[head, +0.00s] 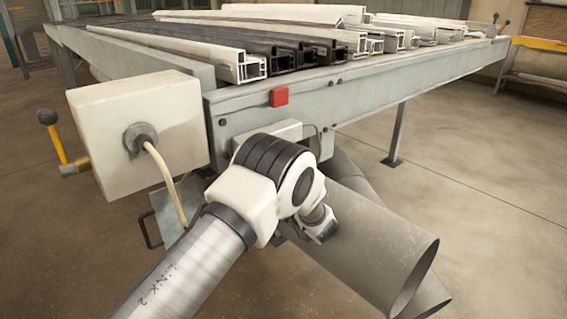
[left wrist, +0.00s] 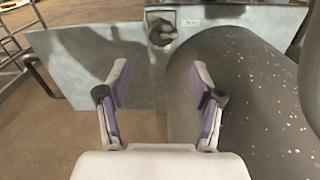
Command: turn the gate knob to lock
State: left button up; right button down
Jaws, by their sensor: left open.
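The black gate knob (left wrist: 162,32) sits on a grey bracket at the top of the blue-grey gate panel (left wrist: 95,60) in the left wrist view. My left gripper (left wrist: 160,78) is open and empty. Its two purple-padded fingers are spread apart below the knob in the picture, not touching it. In the head view my left arm reaches in front of the bench, and its own links hide the gripper and the knob. My right gripper is in neither view.
A large grey duct (head: 375,235) lies close on the right of my left wrist; it also fills the right of the left wrist view (left wrist: 235,90). The bench (head: 400,85) carries several profiles. A box with a cable (head: 170,115) and a yellow lever (head: 55,140) stand left.

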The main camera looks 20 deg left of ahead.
pick_arm(q)
jog(key=w+a+n+b, duration=0.1)
jog(key=w+a, duration=0.2)
jog(key=a, duration=0.3)
jog(key=shift+w+a+r, duration=0.35)
jog(key=shift+r, duration=0.05)
jog(key=c, duration=1.1)
